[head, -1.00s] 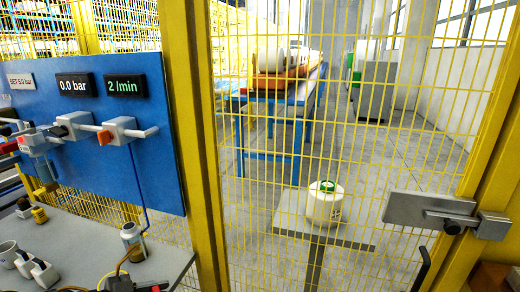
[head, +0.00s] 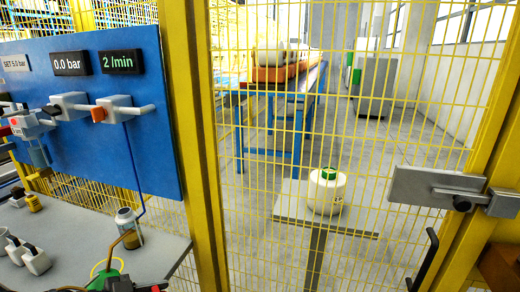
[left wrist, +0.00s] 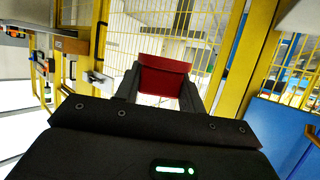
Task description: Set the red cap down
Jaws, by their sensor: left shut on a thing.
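The red cap (left wrist: 163,76) is between the fingers of my left gripper (left wrist: 160,88) in the left wrist view. The gripper is shut on it, and the cap's broad red face shows above the dark palm. The yellow mesh fence stands behind the cap in that view. I cannot make out the red cap in the head view. My right gripper is in neither view.
A blue panel (head: 100,140) with valves stands above. A latch (head: 440,190) is at right.

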